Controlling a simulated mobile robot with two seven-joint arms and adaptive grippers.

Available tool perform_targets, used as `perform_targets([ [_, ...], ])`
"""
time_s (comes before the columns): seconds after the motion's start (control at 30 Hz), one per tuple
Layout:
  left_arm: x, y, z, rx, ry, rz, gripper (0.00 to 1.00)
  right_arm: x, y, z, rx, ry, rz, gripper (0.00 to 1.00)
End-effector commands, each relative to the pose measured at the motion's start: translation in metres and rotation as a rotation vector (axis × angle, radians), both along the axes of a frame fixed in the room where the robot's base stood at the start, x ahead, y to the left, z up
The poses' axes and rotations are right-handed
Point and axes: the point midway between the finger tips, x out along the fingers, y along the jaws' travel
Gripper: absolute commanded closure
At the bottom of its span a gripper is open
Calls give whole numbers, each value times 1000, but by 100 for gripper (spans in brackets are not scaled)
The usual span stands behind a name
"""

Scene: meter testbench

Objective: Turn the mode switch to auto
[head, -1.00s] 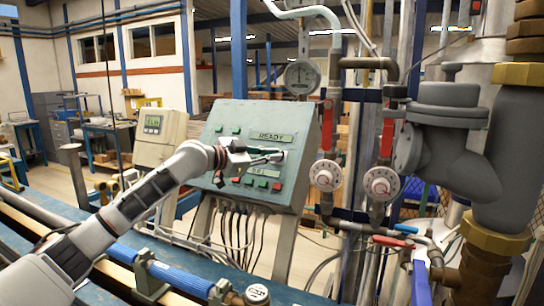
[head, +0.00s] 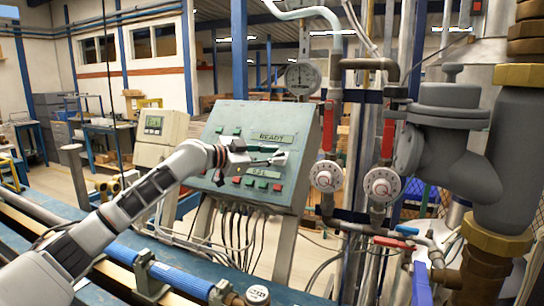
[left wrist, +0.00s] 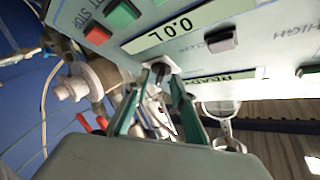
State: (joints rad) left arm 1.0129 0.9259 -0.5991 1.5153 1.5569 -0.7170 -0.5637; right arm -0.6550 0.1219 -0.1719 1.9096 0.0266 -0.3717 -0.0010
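The mode switch is a small dark knob on a pale plate on the sloped grey-green panel. In the left wrist view the knob (left wrist: 160,74) sits between my fingertips. In the head view the switch plate (head: 279,158) is partly hidden by my fingers. My left gripper (head: 270,156) reaches the panel's right half. Its two teal fingers also show in the left wrist view (left wrist: 159,86), one on each side of the knob, with a small gap seeming to remain. Which way the knob points cannot be read. My right gripper is out of view.
The panel (head: 222,118) has a READY display, a second display and red and green buttons close to my fingers. Pipes with two round dial knobs (head: 383,185) and a large grey valve (head: 450,130) stand to the right. Blue rails and a pipe run along the front.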

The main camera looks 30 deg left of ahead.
Motion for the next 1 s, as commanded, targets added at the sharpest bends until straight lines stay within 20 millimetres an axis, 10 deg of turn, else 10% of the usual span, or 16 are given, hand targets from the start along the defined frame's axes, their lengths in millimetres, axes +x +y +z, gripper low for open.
perform_targets([
  [1.0,-107,51,18,1,0,0,76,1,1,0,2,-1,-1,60],
])
